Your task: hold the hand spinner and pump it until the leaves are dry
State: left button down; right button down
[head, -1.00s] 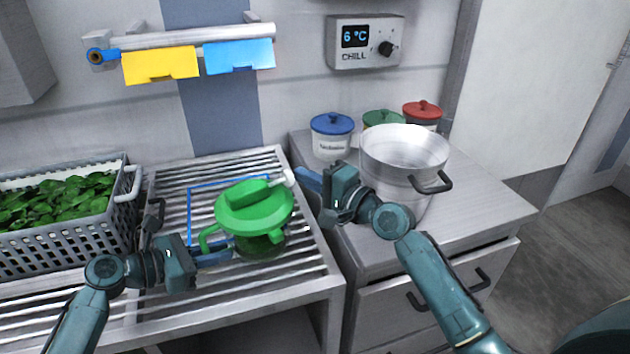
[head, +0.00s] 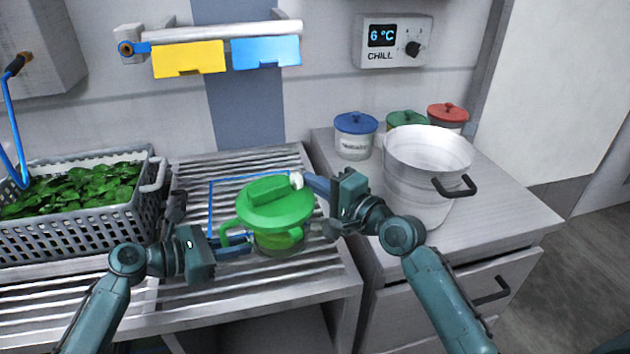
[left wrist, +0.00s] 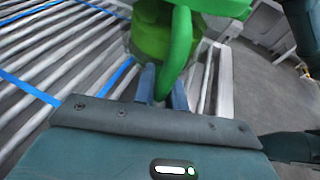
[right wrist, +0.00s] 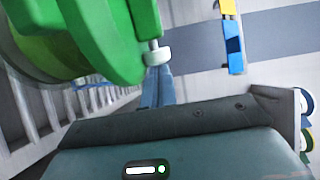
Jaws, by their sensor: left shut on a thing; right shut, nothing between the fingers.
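The hand spinner (head: 274,207) has a green lid and a see-through green bowl, and stands on the slatted drainboard. My left gripper (head: 238,245) is shut on its green side handle, which shows between the fingers in the left wrist view (left wrist: 165,88). The white pump knob (head: 296,180) sticks out at the lid's right edge. My right gripper (head: 312,184) is shut and empty, its fingertips at the knob. In the right wrist view the fingertips (right wrist: 157,75) are right beside the knob (right wrist: 157,54); I cannot tell whether they touch. Leaves inside the bowl are not clear.
A grey basket (head: 78,228) of green leaves stands at the left. A large metal pot (head: 425,165) and lidded jars (head: 356,138) stand on the right counter, close to my right arm. A blue outline (head: 211,205) marks the drainboard around the spinner.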

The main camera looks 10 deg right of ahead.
jog(key=v, duration=0.9)
jog(key=shift+s, duration=0.2)
jog(key=shift+d, duration=0.15)
pick_arm(q)
jog(key=c, duration=1.4)
grip_release()
jog(key=shift+o, duration=0.2)
jog(key=v, duration=1.2)
